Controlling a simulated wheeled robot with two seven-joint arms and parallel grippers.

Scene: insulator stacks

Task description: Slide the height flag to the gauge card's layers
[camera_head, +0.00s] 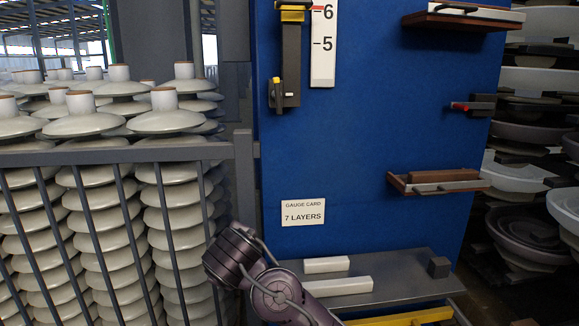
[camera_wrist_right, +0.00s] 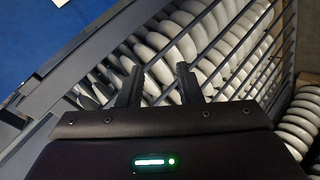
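The gauge card (camera_head: 303,212) is a white label on the blue panel and reads "7 LAYERS". A white scale (camera_head: 323,55) at the panel's top shows 6 and 5; its upper part is cut off. A red pointer (camera_head: 318,8) lies beside the 6, by a yellow and black block (camera_head: 292,12) on a dark vertical piece; this may be the height flag, but I cannot be sure. In the right wrist view my right gripper (camera_wrist_right: 158,84) is open and empty, its two fingers apart in front of the caged insulators. My left gripper is not in view.
Grey insulator stacks (camera_head: 85,125) stand behind a grey barred fence (camera_head: 120,155) at left. Small shelves (camera_head: 440,188) project from the panel at right. A grey ledge (camera_head: 400,278) holds white bars below. A purple arm link of mine crosses the bottom middle.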

